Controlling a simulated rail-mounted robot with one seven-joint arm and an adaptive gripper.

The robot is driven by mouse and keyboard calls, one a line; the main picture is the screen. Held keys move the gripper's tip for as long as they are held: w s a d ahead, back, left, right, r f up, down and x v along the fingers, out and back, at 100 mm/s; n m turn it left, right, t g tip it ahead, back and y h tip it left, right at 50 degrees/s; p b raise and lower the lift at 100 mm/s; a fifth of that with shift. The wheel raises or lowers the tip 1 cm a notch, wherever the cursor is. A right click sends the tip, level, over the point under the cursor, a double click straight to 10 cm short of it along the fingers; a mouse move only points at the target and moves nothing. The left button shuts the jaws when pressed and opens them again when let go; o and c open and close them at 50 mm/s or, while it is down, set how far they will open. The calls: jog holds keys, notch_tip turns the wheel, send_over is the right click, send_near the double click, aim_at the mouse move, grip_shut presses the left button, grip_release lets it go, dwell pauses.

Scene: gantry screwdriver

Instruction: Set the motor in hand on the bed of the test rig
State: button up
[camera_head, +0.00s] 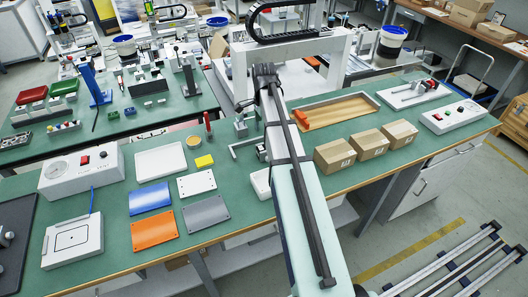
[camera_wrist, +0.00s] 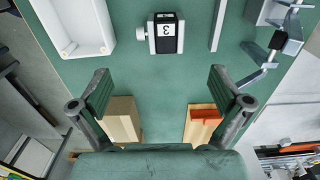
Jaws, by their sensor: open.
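My gripper (camera_wrist: 160,92) is open and empty. Its two fingers are wide apart, and the motor lies beyond their tips, roughly centred between them. My gripper is hard to make out in the head view. I cannot tell for sure which fixture is the test rig; a white plate with a red part (camera_head: 415,94) stands at the right.
A white tray (camera_wrist: 107,48) lies left of the motor, a grey bar (camera_wrist: 218,24) and a metal clamp (camera_wrist: 268,66) right of it. Cardboard boxes (camera_head: 335,155) and a wooden-floored tray (camera_head: 335,112) are nearby. A control box (camera_head: 455,117) stands at the far right.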

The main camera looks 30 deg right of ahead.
aim_at(265, 153)
notch_tip(265, 153, down, 9)
jog(key=shift+r+p, duration=0.1)
jog(key=shift+p, duration=0.7)
jog(key=shift+d+f+p, duration=0.15)
jog(key=shift+f+p, duration=0.3)
jog(key=shift+f, duration=0.85)
jog(key=shift+d+f+p, duration=0.1)
jog(key=shift+f+p, duration=0.35)
jog(key=shift+f, duration=0.85)
jog(key=shift+s, duration=0.1)
jog(key=c, duration=1.7)
jog(key=shift+r, duration=0.15)
